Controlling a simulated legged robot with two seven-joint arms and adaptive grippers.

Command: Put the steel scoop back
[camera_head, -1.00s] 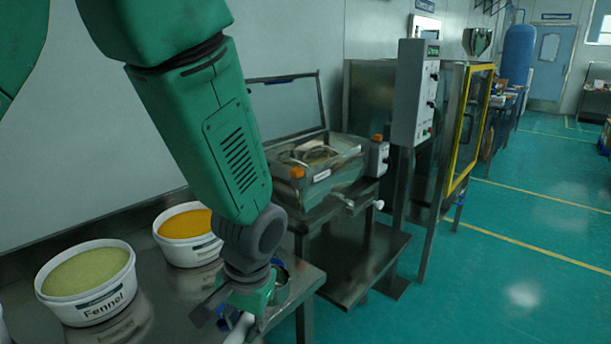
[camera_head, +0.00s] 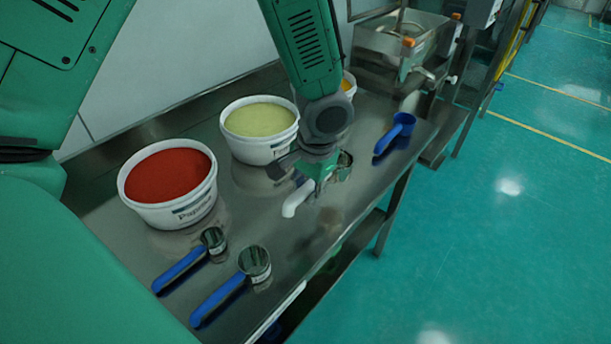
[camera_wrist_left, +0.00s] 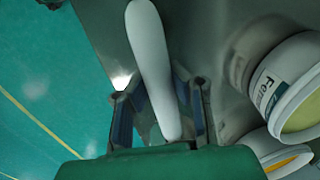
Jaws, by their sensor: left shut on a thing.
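My left gripper (camera_head: 316,172) is shut on a scoop with a white handle (camera_head: 296,199). A steel cup (camera_head: 344,166) shows on the far side of the gripper, partly hidden by it. The gripper holds the scoop over the metal table, in front of the fennel tub; I cannot tell how high it is. In the left wrist view the white handle (camera_wrist_left: 152,60) runs up from between the fingers (camera_wrist_left: 160,115), and the cup is not seen. My right gripper is not in view.
On the metal table (camera_head: 262,205) are a red tub (camera_head: 168,187), a fennel tub (camera_head: 262,128) and a mostly hidden orange tub (camera_head: 348,86). Two blue-handled scoops (camera_head: 182,268) (camera_head: 218,301) lie at the front left, a blue scoop (camera_head: 396,134) at the right. The sieve machine (camera_head: 402,42) stands behind.

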